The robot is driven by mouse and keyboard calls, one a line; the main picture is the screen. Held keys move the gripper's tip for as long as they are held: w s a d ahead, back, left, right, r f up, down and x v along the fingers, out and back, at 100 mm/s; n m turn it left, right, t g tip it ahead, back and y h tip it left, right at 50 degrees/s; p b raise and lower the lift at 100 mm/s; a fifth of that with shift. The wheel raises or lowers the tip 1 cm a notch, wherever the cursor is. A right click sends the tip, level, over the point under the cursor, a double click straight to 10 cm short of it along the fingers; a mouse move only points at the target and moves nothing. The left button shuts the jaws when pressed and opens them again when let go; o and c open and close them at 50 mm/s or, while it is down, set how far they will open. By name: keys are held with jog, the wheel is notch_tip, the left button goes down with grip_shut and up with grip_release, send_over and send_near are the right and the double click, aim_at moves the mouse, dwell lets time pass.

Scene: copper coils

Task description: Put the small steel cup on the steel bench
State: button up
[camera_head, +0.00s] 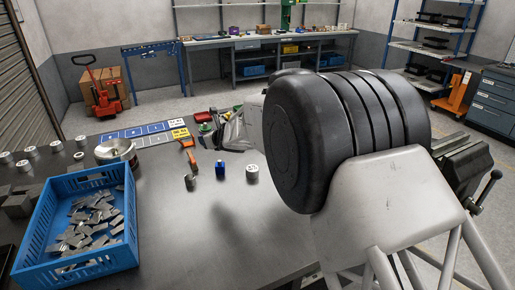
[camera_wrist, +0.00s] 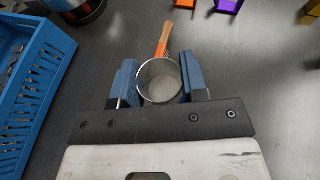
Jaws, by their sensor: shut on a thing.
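In the wrist view the small steel cup (camera_wrist: 160,83) is a round, open-topped metal cup, seen from above and empty. My gripper (camera_wrist: 160,88) has its two blue fingers against the cup's left and right sides and is shut on it. An orange and wooden handle (camera_wrist: 163,38) shows just beyond the cup's rim; I cannot tell whether it belongs to the cup. The dark grey steel bench (camera_head: 165,240) spreads below; it also fills the background of the wrist view (camera_wrist: 260,80). I cannot make out the cup or my gripper clearly in the head view.
A blue crate (camera_head: 133,222) of metal pieces stands at the left; it also shows in the wrist view (camera_wrist: 12,110). A round steel pot (camera_head: 115,150), a blue item (camera_head: 220,169) and a grey weight (camera_head: 252,174) stand farther back. The bench's front middle is clear.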

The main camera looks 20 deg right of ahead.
jog(key=shift+s+d+f+n+g+y, duration=0.5)
jog(key=shift+s+d+f+n+y, duration=0.5)
jog(key=shift+d+f, duration=0.75)
jog(key=shift+s+d+f+n+g+y, duration=0.6)
jog(key=shift+s+d+f, duration=0.75)
jog(key=shift+f, duration=0.75)
jog(key=shift+s+d+f+n+g+y, duration=0.4)
jog(key=shift+s+d+f+n+y, duration=0.5)
jog(key=shift+d+f, duration=0.95)
jog(key=shift+a, duration=0.1)
jog(key=shift+f, duration=0.1)
send_over(232, 159)
jog(key=shift+f, duration=0.7)
jog(key=shift+f, duration=1.8)
jog(key=shift+f, duration=0.15)
